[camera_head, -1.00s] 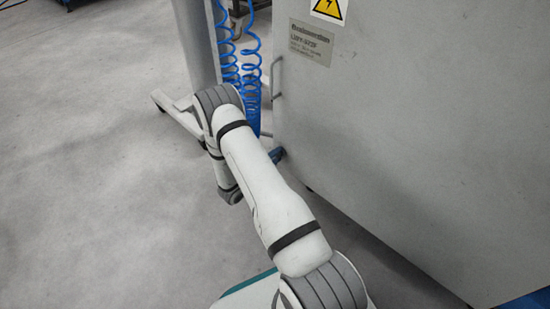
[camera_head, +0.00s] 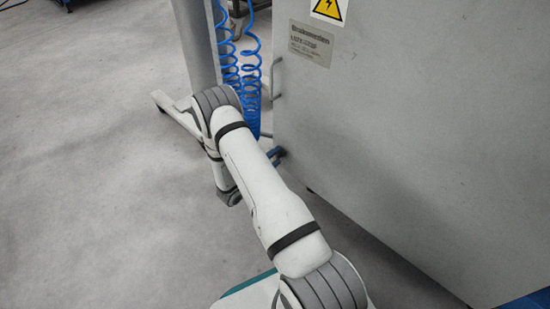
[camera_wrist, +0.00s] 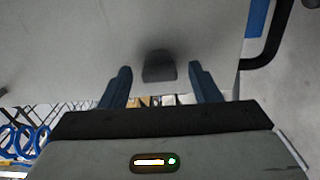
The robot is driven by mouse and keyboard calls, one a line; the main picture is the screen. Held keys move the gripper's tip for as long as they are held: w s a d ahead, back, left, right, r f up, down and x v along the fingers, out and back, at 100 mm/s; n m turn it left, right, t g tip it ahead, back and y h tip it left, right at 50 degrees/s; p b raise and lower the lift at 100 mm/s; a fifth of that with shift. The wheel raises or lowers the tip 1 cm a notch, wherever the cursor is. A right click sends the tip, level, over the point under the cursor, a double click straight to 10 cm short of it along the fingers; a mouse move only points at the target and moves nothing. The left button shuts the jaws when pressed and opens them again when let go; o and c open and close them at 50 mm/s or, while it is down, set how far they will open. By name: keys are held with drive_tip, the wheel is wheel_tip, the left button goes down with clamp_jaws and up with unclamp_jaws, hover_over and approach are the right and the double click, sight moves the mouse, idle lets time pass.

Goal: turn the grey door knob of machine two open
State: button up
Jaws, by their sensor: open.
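The grey door knob (camera_wrist: 159,66) shows in the wrist view as a dark grey block on the pale machine panel (camera_wrist: 90,40). My gripper (camera_wrist: 160,75) is open, with one blue finger on each side of the knob. Gaps show between the knob and both fingers, and nothing is held. In the head view the grey machine (camera_head: 420,130) fills the right side, and a small part of my gripper (camera_head: 275,156) shows blue at its lower left edge, largely behind my arm. The knob is hidden in the head view.
A metal handle (camera_head: 276,78) is on the machine's left side. Blue coiled hoses (camera_head: 250,70) hang beside a grey post (camera_head: 197,45) behind my arm. A dark bent bar (camera_wrist: 272,40) is at the right of the wrist view. The floor (camera_head: 90,200) at left is clear.

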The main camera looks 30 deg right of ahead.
drive_tip(key=p+v, duration=0.2)
drive_tip(key=v, duration=0.5)
drive_tip(key=shift+a, duration=0.15)
drive_tip(key=shift+s, duration=0.1)
drive_tip(key=s+d+r+m+g+y+p, duration=0.1)
drive_tip(key=s+r+m+g+y+p, duration=0.3)
drive_tip(key=r, duration=0.8)
drive_tip(key=s+r+n+g+h+p, duration=0.15)
drive_tip(key=r+p, duration=0.45)
drive_tip(key=r, duration=0.6)
drive_tip(key=s+d+r+m+g+y+p, duration=0.1)
drive_tip(key=s+r+m+g+y+p, duration=0.25)
drive_tip(key=r, duration=0.85)
drive_tip(key=s+a+r+t+y+p, duration=0.1)
drive_tip(key=s+a+r+y+p, duration=0.2)
drive_tip(key=r+p, duration=0.4)
drive_tip(key=s+a+r+n+t+y+p, duration=0.1)
drive_tip(key=s+a+r+y+p, duration=0.3)
drive_tip(key=r, duration=1.1)
drive_tip(key=s+a+r+n+t+y+p, duration=0.1)
drive_tip(key=s+a+r+t+y+p, duration=0.2)
drive_tip(key=s+r+p, duration=0.4)
wheel_tip(320, 180, up, 4)
drive_tip(key=a+y+p, duration=0.1)
drive_tip(key=p, duration=0.2)
drive_tip(key=shift+s, duration=0.25)
